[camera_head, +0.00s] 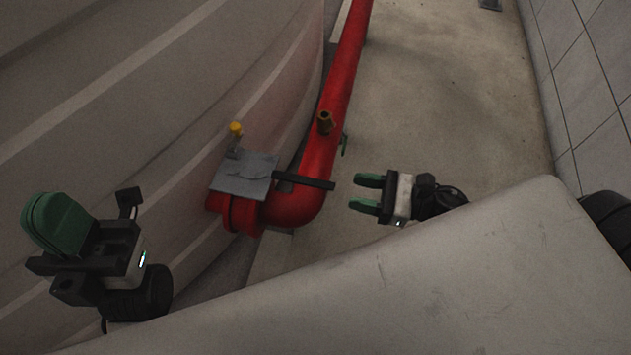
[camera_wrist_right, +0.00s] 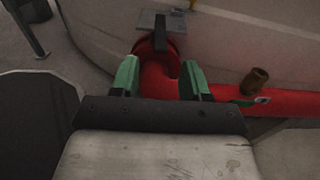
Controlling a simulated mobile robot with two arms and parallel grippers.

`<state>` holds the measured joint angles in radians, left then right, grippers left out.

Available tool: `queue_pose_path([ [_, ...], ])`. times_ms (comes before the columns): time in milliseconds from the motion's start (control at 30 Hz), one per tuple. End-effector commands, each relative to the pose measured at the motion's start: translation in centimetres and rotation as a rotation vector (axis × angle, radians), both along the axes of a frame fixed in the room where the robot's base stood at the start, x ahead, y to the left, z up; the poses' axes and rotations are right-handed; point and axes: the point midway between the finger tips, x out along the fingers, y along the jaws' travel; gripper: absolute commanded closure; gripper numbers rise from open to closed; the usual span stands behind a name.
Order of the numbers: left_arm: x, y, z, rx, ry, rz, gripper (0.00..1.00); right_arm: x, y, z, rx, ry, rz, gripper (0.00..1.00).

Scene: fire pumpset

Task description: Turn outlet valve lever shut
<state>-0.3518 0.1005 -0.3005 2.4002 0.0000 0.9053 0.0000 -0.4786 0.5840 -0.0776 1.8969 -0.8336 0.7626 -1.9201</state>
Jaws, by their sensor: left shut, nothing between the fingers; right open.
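The outlet valve lever (camera_head: 303,180) is a dark flat bar. It sticks out to the right from a grey plate (camera_head: 243,176) on top of the red pipe (camera_head: 300,203). My right gripper (camera_head: 367,193) is open and empty, just right of the lever's free end and apart from it. In the right wrist view the lever (camera_wrist_right: 160,36) shows ahead, above and between the green fingertips (camera_wrist_right: 159,75), with the plate (camera_wrist_right: 178,21) behind it. My left gripper (camera_head: 58,224) is shut and empty at the far left, well away from the valve.
A large pale curved tank (camera_head: 130,80) stands to the left of the pipe. A brass fitting (camera_head: 325,123) rises from the pipe, and a yellow-capped part (camera_head: 236,129) stands behind the plate. A tiled wall (camera_head: 590,80) bounds the right. The concrete floor (camera_head: 450,90) between is clear.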

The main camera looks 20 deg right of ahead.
Motion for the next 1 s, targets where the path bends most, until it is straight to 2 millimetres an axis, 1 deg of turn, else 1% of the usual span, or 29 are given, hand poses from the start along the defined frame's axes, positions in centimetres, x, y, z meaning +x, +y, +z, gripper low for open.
queue_pose_path([
  [33, 0.0, 0.0, -0.3, 0.000, 0.001, 0.000, 1.00, 0.6, 0.8, 0.0, 0.002, -0.005, 0.001, 0.54],
  [200, 0.1, 0.0, -0.6, 0.001, 0.003, 0.000, 1.00, 2.5, 3.6, 0.0, 0.003, -0.003, 0.000, 0.54],
  [400, 0.1, 0.0, -0.8, 0.002, 0.003, 0.000, 1.00, 4.2, 6.1, 0.0, 0.003, 0.001, -0.003, 0.54],
  [600, 0.1, 0.0, -0.9, 0.002, 0.003, 0.000, 1.00, 4.9, 7.1, 0.0, 0.003, 0.003, -0.004, 0.54],
  [867, 0.1, 0.0, -0.9, 0.002, 0.004, 0.000, 1.00, 4.9, 7.2, 0.0, 0.003, 0.004, -0.004, 0.54],
  [1000, 0.1, 0.0, -0.9, 0.002, 0.004, 0.000, 1.00, 4.9, 7.2, 0.0, 0.003, 0.004, -0.004, 0.76],
])
